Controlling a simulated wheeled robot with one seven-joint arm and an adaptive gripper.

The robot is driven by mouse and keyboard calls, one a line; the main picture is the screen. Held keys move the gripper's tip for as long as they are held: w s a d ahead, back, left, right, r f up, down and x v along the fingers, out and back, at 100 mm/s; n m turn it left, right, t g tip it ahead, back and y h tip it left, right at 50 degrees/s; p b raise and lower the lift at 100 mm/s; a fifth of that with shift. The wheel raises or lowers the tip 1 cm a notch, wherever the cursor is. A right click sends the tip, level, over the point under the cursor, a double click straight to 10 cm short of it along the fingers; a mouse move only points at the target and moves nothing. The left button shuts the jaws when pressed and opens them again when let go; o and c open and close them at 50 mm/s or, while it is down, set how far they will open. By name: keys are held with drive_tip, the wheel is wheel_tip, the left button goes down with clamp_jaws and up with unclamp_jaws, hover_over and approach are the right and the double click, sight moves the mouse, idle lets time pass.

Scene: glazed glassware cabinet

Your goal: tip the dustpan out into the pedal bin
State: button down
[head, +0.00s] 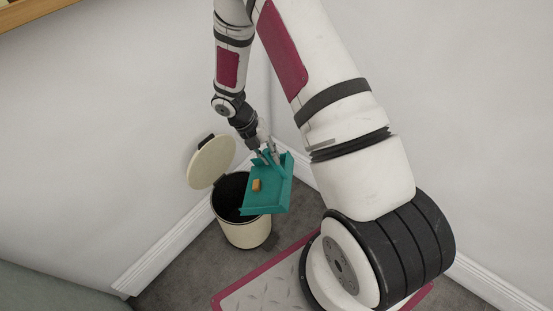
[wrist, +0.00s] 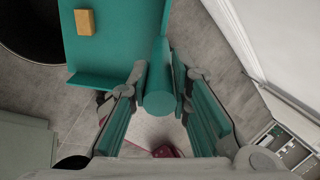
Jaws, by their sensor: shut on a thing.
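A teal dustpan (head: 272,193) hangs over the right side of the pedal bin's mouth in the head view, tilted. Its handle (wrist: 159,95) lies between my fingers in the wrist view. My gripper (head: 269,157) is shut on that handle. A small orange-tan block (head: 256,185) lies on the pan; it also shows in the wrist view (wrist: 85,22). The cream pedal bin (head: 246,232) stands in the corner with its round lid (head: 212,161) open. Its dark mouth shows at the upper left of the wrist view (wrist: 28,30). The bin's inside is too dark to make out.
White walls with skirting boards (head: 180,243) meet in the corner behind the bin. A wooden edge (head: 30,12) shows at the upper left.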

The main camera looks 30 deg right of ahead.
drive_tip(key=w+a+g+h+b, duration=0.3)
drive_tip(key=w+a+b, duration=0.4)
drive_tip(key=b, duration=0.3)
drive_tip(key=shift+w+a+f+h+b, duration=0.15)
drive_tip(key=shift+w+a+h+b, duration=0.3)
drive_tip(key=shift+a, duration=0.45)
drive_tip(key=shift+s+g, duration=0.1)
drive_tip(key=shift+g, duration=0.2)
idle(0.5)
